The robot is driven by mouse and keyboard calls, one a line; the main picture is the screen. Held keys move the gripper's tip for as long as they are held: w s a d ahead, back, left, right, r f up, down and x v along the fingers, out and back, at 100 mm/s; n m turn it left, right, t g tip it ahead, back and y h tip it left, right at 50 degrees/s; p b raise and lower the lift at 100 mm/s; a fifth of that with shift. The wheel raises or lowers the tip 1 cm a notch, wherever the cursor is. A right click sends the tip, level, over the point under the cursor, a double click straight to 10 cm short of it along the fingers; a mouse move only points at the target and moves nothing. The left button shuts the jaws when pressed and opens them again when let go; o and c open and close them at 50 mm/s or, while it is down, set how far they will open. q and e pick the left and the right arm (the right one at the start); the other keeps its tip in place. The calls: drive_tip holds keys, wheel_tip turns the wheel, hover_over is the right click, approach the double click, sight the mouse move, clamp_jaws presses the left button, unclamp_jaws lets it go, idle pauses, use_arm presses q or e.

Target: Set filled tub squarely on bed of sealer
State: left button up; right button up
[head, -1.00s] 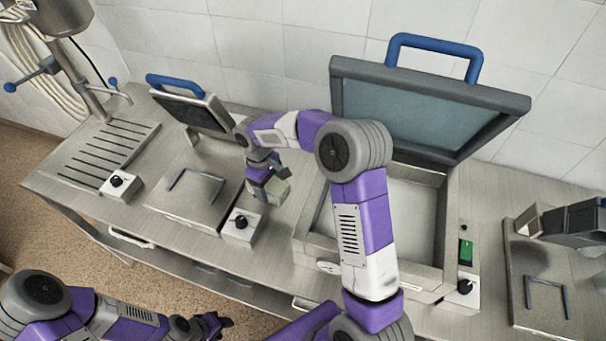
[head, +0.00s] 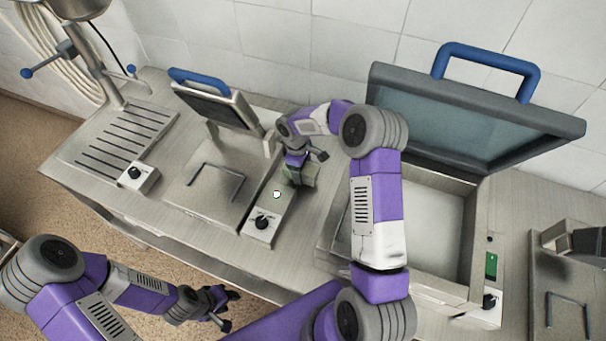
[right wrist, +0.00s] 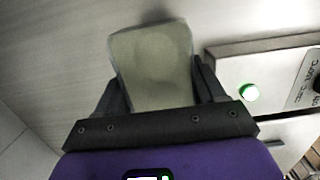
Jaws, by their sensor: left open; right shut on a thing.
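My right gripper (head: 303,160) is shut on a small pale grey-green tub (head: 304,176), beside the control box of the small machine. In the right wrist view the tub (right wrist: 152,65) sits between both fingers (right wrist: 155,105); its contents cannot be made out. Two machines have raised, blue-handled lids: a small one (head: 215,105) with a flat steel plate (head: 207,190), and a large one (head: 480,115) with an open rectangular chamber (head: 440,215). Which is the sealer I cannot tell. No tub rests on either bed. My left gripper (head: 222,305) is open and empty at the counter's front.
The small machine's control box (head: 264,218) has a knob and a lit lamp, close to the tub in the right wrist view (right wrist: 250,92). A slotted drain (head: 120,140) is at left, another steel unit (head: 565,290) at right.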

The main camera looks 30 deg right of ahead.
drive_tip(key=shift+f, duration=1.4)
drive_tip(key=shift+f, duration=0.1)
drive_tip(key=o, duration=0.9)
drive_tip(key=shift+f, duration=0.1)
drive_tip(key=shift+o, duration=0.2)
